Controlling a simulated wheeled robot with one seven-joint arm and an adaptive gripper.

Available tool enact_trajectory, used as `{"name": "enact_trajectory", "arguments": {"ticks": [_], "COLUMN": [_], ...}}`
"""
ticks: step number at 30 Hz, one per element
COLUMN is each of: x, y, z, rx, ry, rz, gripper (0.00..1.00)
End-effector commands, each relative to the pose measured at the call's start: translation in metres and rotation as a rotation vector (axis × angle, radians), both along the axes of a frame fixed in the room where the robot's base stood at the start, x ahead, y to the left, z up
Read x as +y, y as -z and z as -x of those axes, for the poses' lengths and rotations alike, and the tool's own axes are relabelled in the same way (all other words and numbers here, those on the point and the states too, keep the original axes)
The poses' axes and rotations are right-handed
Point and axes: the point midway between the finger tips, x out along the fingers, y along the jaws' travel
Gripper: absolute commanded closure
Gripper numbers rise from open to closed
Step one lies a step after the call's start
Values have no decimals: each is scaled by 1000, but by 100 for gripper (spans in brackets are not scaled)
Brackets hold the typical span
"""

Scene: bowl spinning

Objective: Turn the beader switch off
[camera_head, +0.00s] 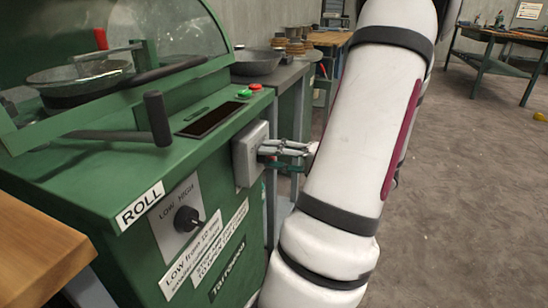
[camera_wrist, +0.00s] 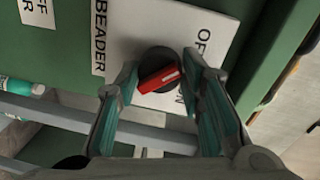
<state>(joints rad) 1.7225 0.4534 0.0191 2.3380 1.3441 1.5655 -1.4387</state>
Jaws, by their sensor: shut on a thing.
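The beader switch (camera_wrist: 160,79) has a red handle on a round black base. It sits on a white plate (camera_wrist: 135,32) marked BEADER, with OFF and ON lettering on the right, both partly hidden. The handle lies slanted in the wrist view, its white-marked end to the right, between the two words. My gripper (camera_wrist: 162,76) has its fingers on both sides of the handle and is shut on it. In the head view my gripper (camera_head: 284,149) reaches the side of a grey box (camera_head: 247,154) on the green machine; the switch is hidden there.
The green machine (camera_head: 120,185) carries a ROLL label, a LOW/HIGH knob (camera_head: 187,219), a black lever handle (camera_head: 157,118), and green and red buttons (camera_head: 255,87). A wooden table (camera_head: 35,250) stands at the lower left. The floor (camera_head: 450,190) at right is open.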

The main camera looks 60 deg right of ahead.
Motion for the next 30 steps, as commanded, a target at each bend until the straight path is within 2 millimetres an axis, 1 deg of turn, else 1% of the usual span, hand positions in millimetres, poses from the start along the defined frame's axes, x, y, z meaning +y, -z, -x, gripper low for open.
{"name": "enact_trajectory", "arguments": {"ticks": [1, 2, 3, 4, 13, 16, 20, 27, 30], "x": [0, 0, 0, 0, 0, -2, -3, -7, -8], "y": [-1, -1, -1, -1, 0, -1, -2, -5, -7], "z": [0, 0, 0, 0, 1, 7, 26, 75, 93], "rx": [-2, -2, -2, -2, -1, -1, 0, 0, 0], "ry": [-2, -2, -2, -2, 0, 3, 3, 3, 3], "rz": [3, 3, 3, 2, 1, 1, 1, 2, 1], "gripper": [63, 56, 47, 45, 45, 45, 45, 45, 45]}}
